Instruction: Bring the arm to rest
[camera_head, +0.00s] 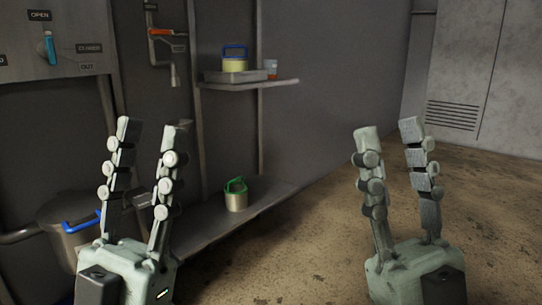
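My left gripper (151,130) is at the left of the head view, fingers pointing up and spread apart, with nothing between them. My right gripper (389,130) is at the right of the view, also upright, open and empty. Both are apart from each other, with a wide gap between them. Neither appears to hold anything.
A metal vessel (62,222) with a blue handle is partly hidden behind my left gripper. A green-handled canister (236,197) stands on a low shelf (262,202). An upper shelf (284,84) bears a blue-handled canister (235,62). A panel (75,62) has a blue lever. Floor (310,235) is clear between grippers.

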